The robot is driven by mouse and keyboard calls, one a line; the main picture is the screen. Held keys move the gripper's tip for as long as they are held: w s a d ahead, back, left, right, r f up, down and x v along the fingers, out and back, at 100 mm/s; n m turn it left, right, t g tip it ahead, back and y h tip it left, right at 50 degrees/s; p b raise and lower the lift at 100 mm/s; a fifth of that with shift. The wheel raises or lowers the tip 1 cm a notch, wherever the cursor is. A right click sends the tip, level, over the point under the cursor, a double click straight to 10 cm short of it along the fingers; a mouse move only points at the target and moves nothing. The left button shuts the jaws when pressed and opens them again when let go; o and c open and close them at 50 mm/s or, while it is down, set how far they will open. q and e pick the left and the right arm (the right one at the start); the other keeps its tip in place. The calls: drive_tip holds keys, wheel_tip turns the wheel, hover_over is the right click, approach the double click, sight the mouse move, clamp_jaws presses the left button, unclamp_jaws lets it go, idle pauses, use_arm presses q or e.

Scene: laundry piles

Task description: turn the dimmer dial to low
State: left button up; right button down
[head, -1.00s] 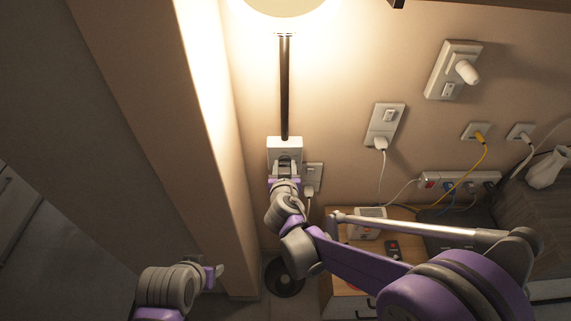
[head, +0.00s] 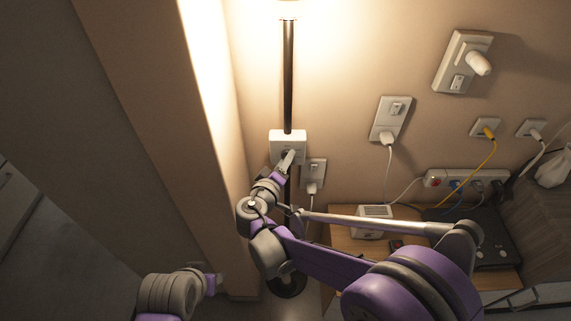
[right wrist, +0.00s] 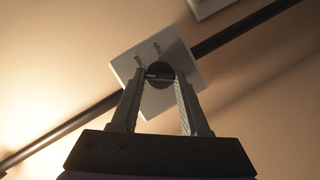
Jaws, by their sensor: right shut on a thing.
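The dimmer is a white square plate (head: 283,138) on the lamp's dark pole, at upper middle in the head view. In the right wrist view, the plate (right wrist: 128,67) appears tilted, with small dark markings along its upper edge. Its dark round dial (right wrist: 158,71) sits between the fingers. My right gripper (head: 291,157) is shut on the dial, one finger on each side; its fingertips (right wrist: 162,80) partly hide the dial's edges. My left gripper (head: 220,281) is low in the head view, away from the dimmer; its jaw opening does not show clearly.
The lit lamp (head: 288,8) brightens the wall above. A switch plate with a plug (head: 313,174) is close beside the dimmer. A wooden corner post (head: 190,150) stands left. More sockets, a power strip (head: 466,180) and a bedside cabinet (head: 345,242) are right.

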drive_tip(key=shift+f+n+t+h+b, duration=0.15)
drive_tip(key=shift+n+t+h+b, duration=0.35)
drive_tip(key=shift+n+b, duration=0.7)
drive_tip(key=shift+f+n+t+h+b, duration=0.15)
drive_tip(key=shift+n+t+h+b, duration=0.5)
drive_tip(key=shift+n, duration=0.85)
drive_tip(key=shift+c, duration=2)
unclamp_jaws()
drive_tip(key=shift+s+a, duration=0.1)
